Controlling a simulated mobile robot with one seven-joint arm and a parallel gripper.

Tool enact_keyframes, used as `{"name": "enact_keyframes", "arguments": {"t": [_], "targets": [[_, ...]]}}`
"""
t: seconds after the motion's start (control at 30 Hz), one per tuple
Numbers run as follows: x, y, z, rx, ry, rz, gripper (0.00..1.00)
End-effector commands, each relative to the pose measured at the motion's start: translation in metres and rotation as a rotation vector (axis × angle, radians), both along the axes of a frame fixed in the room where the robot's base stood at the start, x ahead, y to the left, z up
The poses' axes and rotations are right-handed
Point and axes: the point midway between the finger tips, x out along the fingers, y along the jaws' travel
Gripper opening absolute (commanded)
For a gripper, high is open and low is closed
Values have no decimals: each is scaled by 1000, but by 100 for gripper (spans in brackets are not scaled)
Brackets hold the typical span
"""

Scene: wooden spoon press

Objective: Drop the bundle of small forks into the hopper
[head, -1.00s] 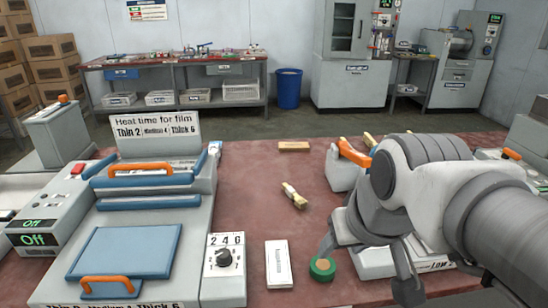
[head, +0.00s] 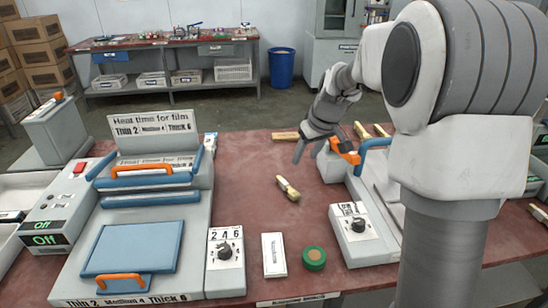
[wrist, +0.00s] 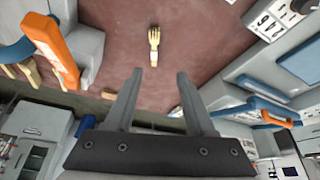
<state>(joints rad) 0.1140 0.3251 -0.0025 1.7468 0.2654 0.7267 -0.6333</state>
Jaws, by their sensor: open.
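A bundle of small wooden forks (head: 288,188) lies flat on the red tabletop between the two presses, with a pale band around it. In the wrist view the bundle (wrist: 154,42) lies beyond and between my fingertips, tines pointing away from me. My gripper (head: 311,154) is open and empty above the table, behind the bundle and close to the right press's orange handle. Its two spread fingers also show in the wrist view (wrist: 160,74), apart from the bundle. I cannot make out a hopper in either view.
The right press's orange handle (wrist: 52,50) is close by. More wooden pieces (head: 380,130) lie behind that press. A wooden block (head: 285,136) lies at the table's back. A white box (head: 274,255) and green roll (head: 314,258) lie in front. The table around the bundle is clear.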

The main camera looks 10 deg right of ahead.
Motion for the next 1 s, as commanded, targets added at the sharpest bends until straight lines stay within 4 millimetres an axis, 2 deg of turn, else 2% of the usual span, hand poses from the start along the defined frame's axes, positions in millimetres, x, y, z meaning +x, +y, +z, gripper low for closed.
{"name": "enact_keyframes", "arguments": {"t": [0.1,0.2,0.37,0.47,0.8,1.0], "targets": [[23,-6,-14,-1,6,22,55],[34,-9,-23,-1,7,34,55],[42,-10,-34,-2,7,45,55],[47,-8,-49,-2,9,46,55],[72,3,-117,-2,9,45,55],[82,7,-140,-2,7,45,55]]}}
